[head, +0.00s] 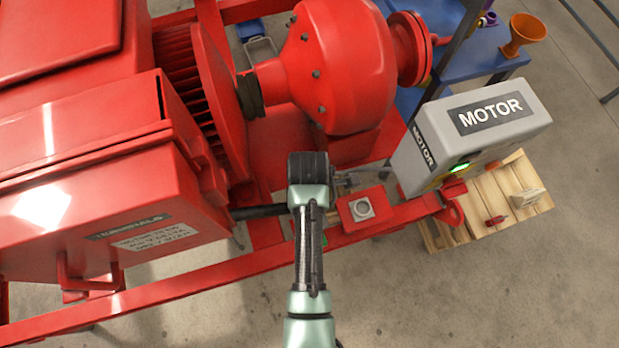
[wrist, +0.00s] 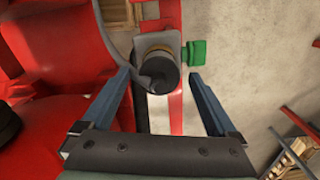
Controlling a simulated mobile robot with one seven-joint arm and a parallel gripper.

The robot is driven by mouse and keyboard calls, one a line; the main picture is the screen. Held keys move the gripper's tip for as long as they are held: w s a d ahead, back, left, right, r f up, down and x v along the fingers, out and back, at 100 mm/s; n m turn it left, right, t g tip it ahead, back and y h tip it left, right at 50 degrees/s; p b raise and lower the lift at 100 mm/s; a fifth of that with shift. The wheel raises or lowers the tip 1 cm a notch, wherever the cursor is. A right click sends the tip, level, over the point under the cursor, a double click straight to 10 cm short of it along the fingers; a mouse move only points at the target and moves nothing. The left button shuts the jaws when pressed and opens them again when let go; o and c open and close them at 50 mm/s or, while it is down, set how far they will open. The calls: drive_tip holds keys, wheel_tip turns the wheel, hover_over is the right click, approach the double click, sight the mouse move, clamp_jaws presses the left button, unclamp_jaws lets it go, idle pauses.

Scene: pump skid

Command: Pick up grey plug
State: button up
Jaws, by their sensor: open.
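In the wrist view, a dark grey round plug (wrist: 160,72) with a brass-coloured ring sits at a grey plate on the red frame. A thick grey cable appears to curve into it from the left. My gripper (wrist: 158,77) is open, with one blue-grey finger on each side of the plug in that picture. I cannot tell whether the fingertips reach it in depth, and no contact shows. In the head view my gripper (head: 347,178) is partly seen beside my dark wrist. I cannot make out the plug there; my arm may hide it.
A green block (wrist: 195,53) is right of the plug. The red skid rail (head: 160,290) runs below the motor housing. A wooden pallet (head: 525,190) lies beyond.

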drive_tip(key=shift+f, duration=0.75)
clamp_jaws()
